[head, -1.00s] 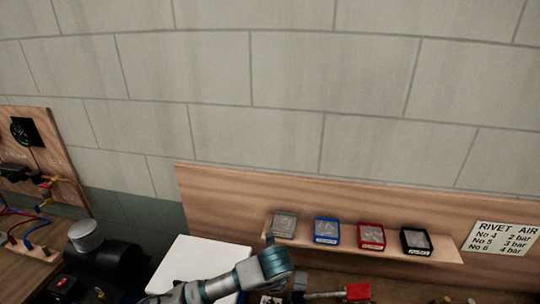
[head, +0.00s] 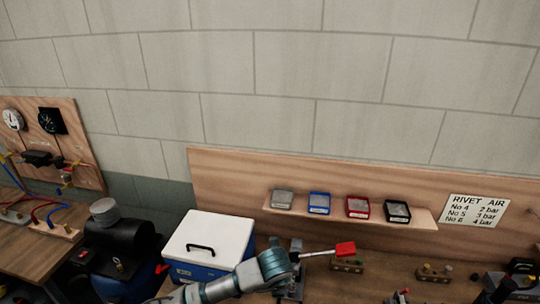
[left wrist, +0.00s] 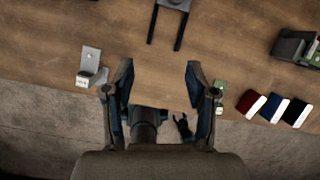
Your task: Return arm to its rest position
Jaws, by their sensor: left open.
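My left arm (head: 235,281) comes in from the lower left in the head view, with a teal ring near its end, over the bench in front of the white-lidded cooler. The gripper itself cannot be made out there. In the left wrist view my left gripper (left wrist: 160,72) has its two dark fingers spread wide apart, with nothing between their tips but wooden bench top (left wrist: 145,75) below. Dark shapes show lower down between the fingers; I cannot tell what they are.
A blue cooler with a white lid (head: 213,231) stands left of the arm's end. A red-headed tool (head: 345,248) is just right of it. A wall shelf (head: 425,222) holds several small bins. A metal bracket (left wrist: 89,62) and red, blue and black items show in the wrist view.

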